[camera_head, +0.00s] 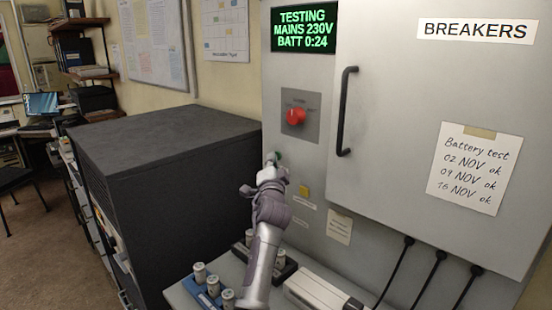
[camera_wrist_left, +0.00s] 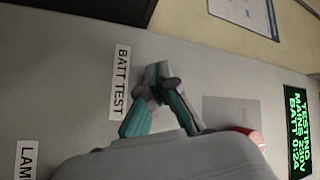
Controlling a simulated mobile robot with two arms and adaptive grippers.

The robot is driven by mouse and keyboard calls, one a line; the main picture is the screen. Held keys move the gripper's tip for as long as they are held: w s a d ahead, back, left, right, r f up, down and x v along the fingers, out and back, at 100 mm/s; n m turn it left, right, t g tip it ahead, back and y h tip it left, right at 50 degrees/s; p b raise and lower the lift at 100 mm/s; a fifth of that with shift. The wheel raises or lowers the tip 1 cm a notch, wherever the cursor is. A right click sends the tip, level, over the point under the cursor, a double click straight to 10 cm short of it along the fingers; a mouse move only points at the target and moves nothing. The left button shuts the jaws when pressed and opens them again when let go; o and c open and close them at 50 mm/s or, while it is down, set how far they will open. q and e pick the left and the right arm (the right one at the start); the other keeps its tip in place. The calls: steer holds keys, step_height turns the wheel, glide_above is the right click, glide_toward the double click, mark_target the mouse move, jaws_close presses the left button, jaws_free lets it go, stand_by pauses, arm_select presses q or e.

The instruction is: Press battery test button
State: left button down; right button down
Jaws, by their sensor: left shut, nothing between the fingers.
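My left gripper (camera_head: 271,158) is shut and empty, with its fingertips at the grey panel below the red rotary switch (camera_head: 296,117). In the left wrist view the closed fingertips (camera_wrist_left: 158,70) are beside the "BATT TEST" label (camera_wrist_left: 121,82). The battery test button is hidden behind the fingertips, so I cannot see its contact or travel. The green display (camera_head: 304,30) reads "TESTING, MAINS 230V, BATT 0:24"; it also shows in the left wrist view (camera_wrist_left: 299,130). My right gripper is not in view.
A yellow button (camera_head: 304,192) is lower on the panel. A breaker door with a black handle (camera_head: 346,112) is to the right. A dark cabinet (camera_head: 165,150) stands left. Below are a blue tray (camera_head: 205,298) with cylinders and a white device (camera_head: 318,290).

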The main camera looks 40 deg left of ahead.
arm_select(q)
steer(key=shift+s, duration=0.1)
steer(key=shift+s+p, duration=0.55)
steer(key=shift+s, duration=0.15)
steer(key=s+p, duration=0.2)
steer(key=s, duration=0.1)
steer(key=s+p, duration=0.1)
steer(key=s, duration=0.1)
steer(key=shift+a, duration=0.25)
stand_by(6.4)
